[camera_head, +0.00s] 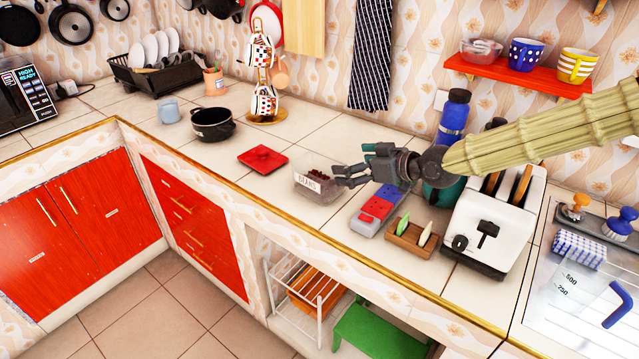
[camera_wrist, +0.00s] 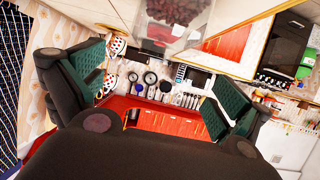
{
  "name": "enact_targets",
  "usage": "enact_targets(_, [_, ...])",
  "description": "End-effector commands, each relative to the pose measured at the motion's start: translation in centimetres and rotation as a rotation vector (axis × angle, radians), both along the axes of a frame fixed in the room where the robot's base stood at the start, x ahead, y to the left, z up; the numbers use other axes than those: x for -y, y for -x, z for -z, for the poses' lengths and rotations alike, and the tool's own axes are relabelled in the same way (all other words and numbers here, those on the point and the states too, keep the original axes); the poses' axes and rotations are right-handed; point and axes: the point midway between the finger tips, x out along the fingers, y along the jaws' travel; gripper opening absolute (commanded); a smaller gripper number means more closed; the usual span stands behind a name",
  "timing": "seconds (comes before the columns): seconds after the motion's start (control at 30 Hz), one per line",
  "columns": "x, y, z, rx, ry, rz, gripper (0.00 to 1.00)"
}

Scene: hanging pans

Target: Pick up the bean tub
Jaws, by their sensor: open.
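The bean tub (camera_head: 310,187) is a clear container of dark red beans with a white label reading "BEANS". It sits upright on the tiled counter, near its front edge. My gripper (camera_head: 350,167) is open and empty just to the right of the tub, its fingers pointing left towards it. One finger overlaps the tub's right side in the head view, and I cannot tell whether they touch. In the wrist view, the tub (camera_wrist: 180,22) is at the top, beyond the open fingers (camera_wrist: 155,92), with beans showing through its wall.
A grey and red box (camera_head: 377,210), a wooden holder (camera_head: 409,238) and a white toaster (camera_head: 490,228) stand to the right. A black pot (camera_head: 212,124) is farther back left. Counter behind the tub is clear.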

Motion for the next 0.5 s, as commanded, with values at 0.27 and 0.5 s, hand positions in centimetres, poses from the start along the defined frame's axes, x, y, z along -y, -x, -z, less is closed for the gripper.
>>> enact_targets(0.27, [-2.4, -1.9, 1.3, -0.002, 0.001, 0.0, 1.0])
enact_targets(0.5, [-3.3, -2.5, 1.8, -0.001, -0.001, 0.0, 1.0])
